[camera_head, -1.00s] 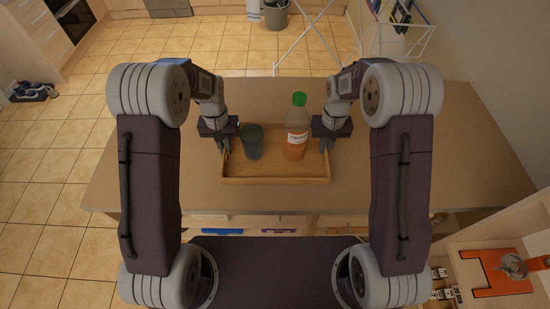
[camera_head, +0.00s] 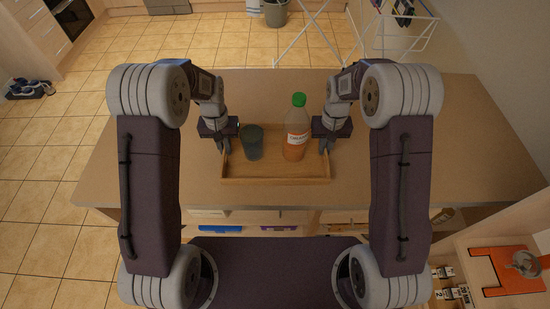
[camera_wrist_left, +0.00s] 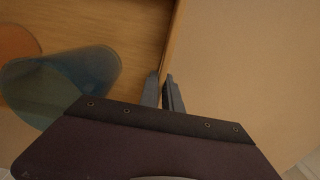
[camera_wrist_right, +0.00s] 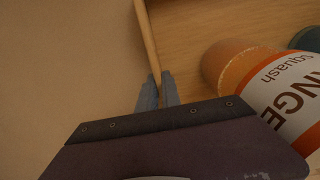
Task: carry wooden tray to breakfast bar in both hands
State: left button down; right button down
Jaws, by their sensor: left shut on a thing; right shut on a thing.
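The wooden tray (camera_head: 275,181) is a shallow rectangular tray with low rims, level over the wooden counter (camera_head: 460,150). I cannot tell whether it touches the counter. A dark bluish cup (camera_head: 253,143) and an orange squash bottle (camera_head: 297,130) with a green cap stand upright in it. My left gripper (camera_head: 224,147) is shut on the tray's left rim; the left wrist view shows the rim (camera_wrist_left: 174,50) between its fingers. My right gripper (camera_head: 327,146) is shut on the right rim, also seen in the right wrist view (camera_wrist_right: 147,40).
The counter is clear on both sides of the tray. Beyond it are a white drying rack (camera_head: 390,40) and a grey bucket (camera_head: 275,13) on the tiled floor. Shoes (camera_head: 30,88) lie far left. An orange board (camera_head: 508,270) lies on a lower surface at bottom right.

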pick_arm(q)
jog(key=c, duration=1.5)
grip_release()
jog(key=shift+p, duration=0.35)
jog(key=shift+c, duration=0.2)
pick_arm(e)
jog(key=c, duration=1.5)
grip_release()
jog(key=shift+c, duration=0.2)
pick_arm(q)
jog(key=shift+r, duration=0.15)
notch_tip(320, 180, up, 12)
pick_arm(e)
notch_tip(320, 180, up, 12)
